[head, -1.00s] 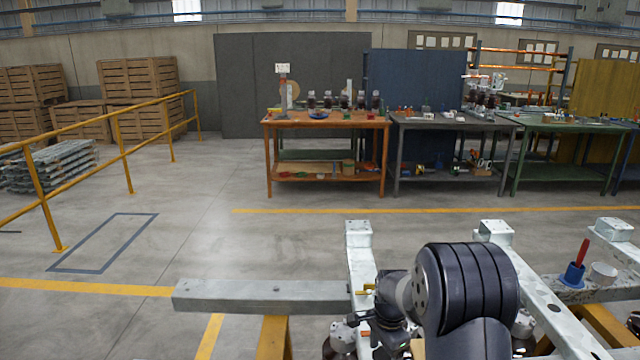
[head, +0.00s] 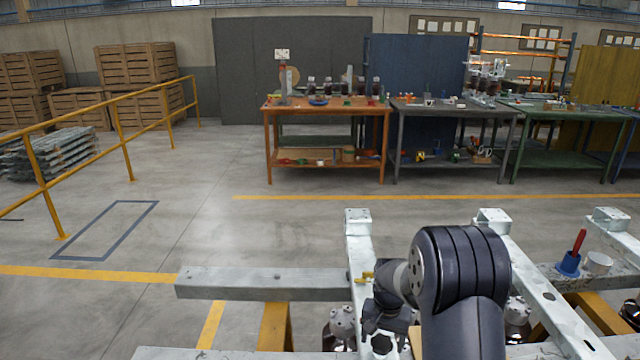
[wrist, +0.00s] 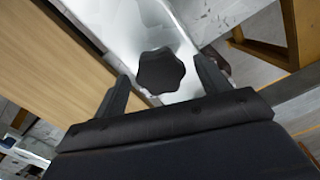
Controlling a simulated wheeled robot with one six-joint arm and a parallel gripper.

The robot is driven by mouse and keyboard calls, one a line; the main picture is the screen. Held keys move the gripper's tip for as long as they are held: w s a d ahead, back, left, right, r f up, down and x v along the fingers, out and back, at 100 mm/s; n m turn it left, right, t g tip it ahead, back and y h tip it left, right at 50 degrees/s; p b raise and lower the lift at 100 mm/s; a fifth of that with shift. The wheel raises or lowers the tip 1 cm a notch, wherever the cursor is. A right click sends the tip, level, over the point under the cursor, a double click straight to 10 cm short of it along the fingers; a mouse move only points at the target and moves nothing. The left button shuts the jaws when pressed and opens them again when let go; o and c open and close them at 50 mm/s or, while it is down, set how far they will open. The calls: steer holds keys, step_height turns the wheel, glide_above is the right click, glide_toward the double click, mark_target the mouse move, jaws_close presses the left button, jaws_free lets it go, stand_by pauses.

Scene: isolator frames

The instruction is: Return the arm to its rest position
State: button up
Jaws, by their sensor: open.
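My gripper shows in the wrist view (wrist: 162,90), with its two dark fingers spread apart. A black lobed knob (wrist: 161,71) lies between and just beyond the fingertips, against a pale metal surface. I cannot tell how far the knob is from the fingers, but no finger visibly touches it. In the head view my dark arm bends over the galvanized steel frame (head: 262,283). A dark knob also shows there (head: 381,344), just below my wrist. The fingers are hidden in the head view.
Steel beams on yellow supports (head: 275,326) surround my arm. Workbenches (head: 325,104) stand farther back. The floor to the left is open up to a yellow railing (head: 120,135).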

steer(key=n+p, duration=0.1)
steer(key=n, duration=0.3)
steer(key=shift+r, duration=0.1)
steer(key=shift+r+n, duration=0.2)
steer(key=shift+n, duration=0.1)
step_height(320, 180, up, 9)
steer(key=shift+f+b, duration=0.2)
steer(key=shift+b, duration=0.1)
